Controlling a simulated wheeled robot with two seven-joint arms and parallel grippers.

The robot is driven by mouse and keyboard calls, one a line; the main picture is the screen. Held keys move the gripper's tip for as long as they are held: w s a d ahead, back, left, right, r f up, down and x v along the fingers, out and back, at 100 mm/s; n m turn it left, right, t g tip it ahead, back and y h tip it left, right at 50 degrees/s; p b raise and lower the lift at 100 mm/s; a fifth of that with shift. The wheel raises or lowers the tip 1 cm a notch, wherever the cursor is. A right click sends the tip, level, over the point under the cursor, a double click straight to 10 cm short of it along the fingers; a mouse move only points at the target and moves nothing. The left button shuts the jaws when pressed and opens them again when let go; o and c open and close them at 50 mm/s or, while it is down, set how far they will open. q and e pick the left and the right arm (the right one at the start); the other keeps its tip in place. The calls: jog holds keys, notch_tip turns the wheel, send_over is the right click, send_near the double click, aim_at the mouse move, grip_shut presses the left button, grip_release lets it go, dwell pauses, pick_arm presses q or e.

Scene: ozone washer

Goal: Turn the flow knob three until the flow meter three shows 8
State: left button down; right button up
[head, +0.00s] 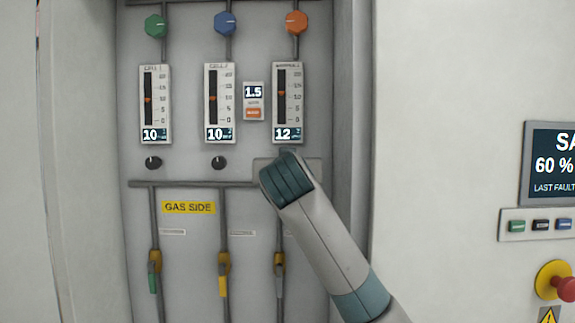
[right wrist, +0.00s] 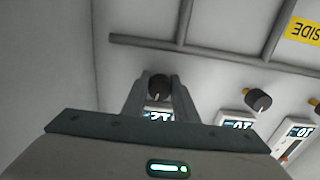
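Flow meter three (head: 288,100) is the rightmost of the three meters in the head view, and its display reads 12. Flow knob three is hidden behind my right wrist in the head view. In the right wrist view, flow knob three (right wrist: 159,87) is a dark round knob between the two fingers of my right gripper (right wrist: 159,90). The fingers lie close against its sides, and the gripper looks shut on it. Part of the meter's lit display (right wrist: 158,116) shows between the fingers. My left gripper is not in view.
Flow meters one (head: 155,103) and two (head: 219,103) both read 10, with black knobs (head: 153,162) (head: 219,162) below them. A small display (head: 253,92) reads 1.5. Pipes (head: 190,184) run below the knobs. A cabinet wall (head: 352,120) stands close on the right.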

jog(key=shift+n, duration=0.4)
jog(key=shift+c, duration=0.3)
jog(key=n+b, duration=0.1)
jog(key=n, duration=0.3)
jog(key=shift+d, duration=0.1)
jog(key=n+b, duration=0.1)
jog(key=n, duration=0.4)
dwell(0.4)
jog(key=o, duration=1)
jog(key=shift+s, duration=0.2)
